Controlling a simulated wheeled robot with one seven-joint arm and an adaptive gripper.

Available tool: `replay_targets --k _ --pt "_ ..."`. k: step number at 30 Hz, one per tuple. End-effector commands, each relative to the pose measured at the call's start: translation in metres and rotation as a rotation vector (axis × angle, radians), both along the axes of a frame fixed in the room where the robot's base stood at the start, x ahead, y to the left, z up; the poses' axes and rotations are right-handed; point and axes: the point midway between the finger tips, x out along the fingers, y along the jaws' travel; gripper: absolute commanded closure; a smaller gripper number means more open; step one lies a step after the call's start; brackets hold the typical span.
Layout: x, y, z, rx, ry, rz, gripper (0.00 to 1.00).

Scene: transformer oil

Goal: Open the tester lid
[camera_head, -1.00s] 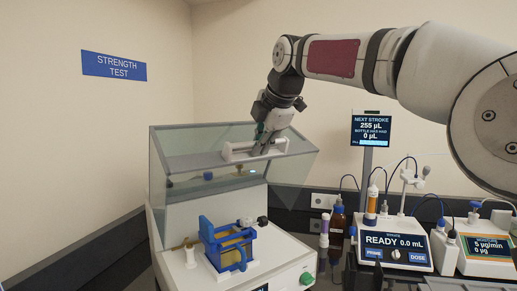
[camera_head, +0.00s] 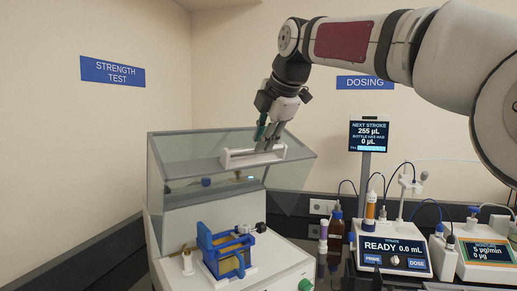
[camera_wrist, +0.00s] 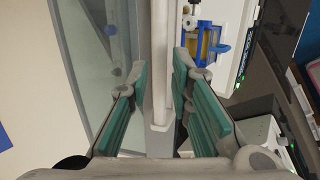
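The tester (camera_head: 205,225) stands at the left with a clear glass lid (camera_head: 180,155). The lid is raised and tilted above the tester's deck. A white bar handle (camera_head: 240,158) is on the lid. My gripper (camera_head: 268,145) is at the right part of this handle. In the wrist view, my two green-padded fingers (camera_wrist: 160,75) stand apart, one on each side of the white handle (camera_wrist: 160,110). I see no firm grip, though contact with one finger cannot be ruled out. A blue-framed oil cup (camera_head: 228,252) sits on the deck below, also in the wrist view (camera_wrist: 208,40).
To the right are a display post (camera_head: 368,137), a brown bottle (camera_head: 335,232), a dosing unit (camera_head: 393,249) and another meter (camera_head: 487,255). Wall signs hang behind. The air left of my arm, above the lid, is free.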

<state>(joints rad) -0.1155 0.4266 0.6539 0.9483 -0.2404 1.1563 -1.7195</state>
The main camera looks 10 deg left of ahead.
Motion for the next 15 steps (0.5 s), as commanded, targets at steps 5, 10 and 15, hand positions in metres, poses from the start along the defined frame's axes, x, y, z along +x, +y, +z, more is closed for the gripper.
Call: replay_targets --k 5,10,15 --pt "-0.018 -0.015 0.031 0.001 -0.004 0.000 0.80" --pt "-0.031 -0.025 0.050 0.000 -0.002 0.000 0.80" --pt "-0.037 -0.030 0.058 0.000 0.000 0.001 0.80"
